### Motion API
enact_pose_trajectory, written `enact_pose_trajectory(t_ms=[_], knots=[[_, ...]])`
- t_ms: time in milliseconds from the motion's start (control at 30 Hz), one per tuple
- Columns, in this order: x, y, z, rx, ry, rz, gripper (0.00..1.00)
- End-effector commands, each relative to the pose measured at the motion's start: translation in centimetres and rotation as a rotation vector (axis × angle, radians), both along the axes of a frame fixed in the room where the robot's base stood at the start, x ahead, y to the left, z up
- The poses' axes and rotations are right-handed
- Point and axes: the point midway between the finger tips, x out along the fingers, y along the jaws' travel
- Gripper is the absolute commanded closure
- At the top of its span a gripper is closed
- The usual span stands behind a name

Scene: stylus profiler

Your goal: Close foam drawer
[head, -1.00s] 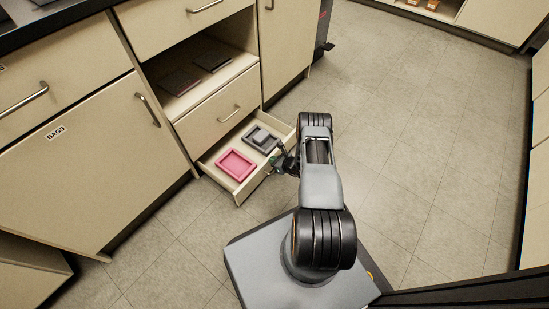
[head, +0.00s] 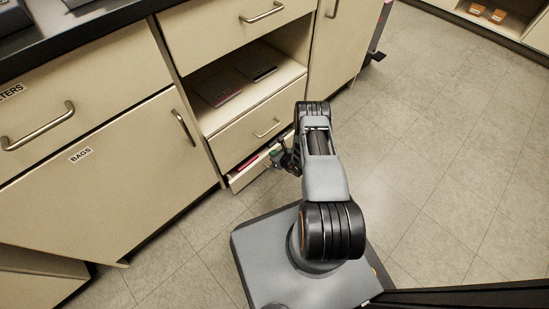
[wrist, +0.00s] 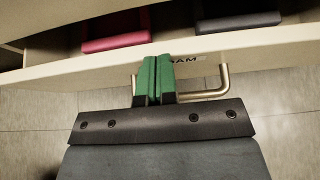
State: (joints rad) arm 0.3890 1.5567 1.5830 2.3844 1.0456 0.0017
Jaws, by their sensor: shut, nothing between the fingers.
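The foam drawer (head: 249,174) is the lowest drawer of the cabinet, and in the head view it stands only a little way out. In the wrist view its front (wrist: 88,72) crosses the picture, with a label ending in "AM" and a metal bar handle (wrist: 222,84). A pink foam tray (wrist: 116,34) and a dark grey foam tray (wrist: 237,20) lie inside, partly hidden under the cabinet. My gripper (wrist: 154,62) has green fingertips pressed together, empty, at the drawer front beside the label and overlapping the handle in view. It also shows in the head view (head: 277,155), partly hidden by my arm.
Above is a closed drawer (head: 250,130) with a handle, then an open shelf holding two flat dark items (head: 217,89). The "BAGS" cupboard door (head: 100,170) is closed on the left. Tiled floor on the right (head: 440,170) is clear.

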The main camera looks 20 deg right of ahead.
Motion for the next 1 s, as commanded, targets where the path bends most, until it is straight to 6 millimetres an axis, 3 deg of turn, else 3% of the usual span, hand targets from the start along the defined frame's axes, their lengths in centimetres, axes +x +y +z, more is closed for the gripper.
enact_pose_trajectory(t_ms=[700,1000], knots=[[0.6,-0.7,0.1,0.000,0.000,-0.021,1.00],[-2.3,-2.1,0.3,0.002,0.002,-0.022,1.00]])
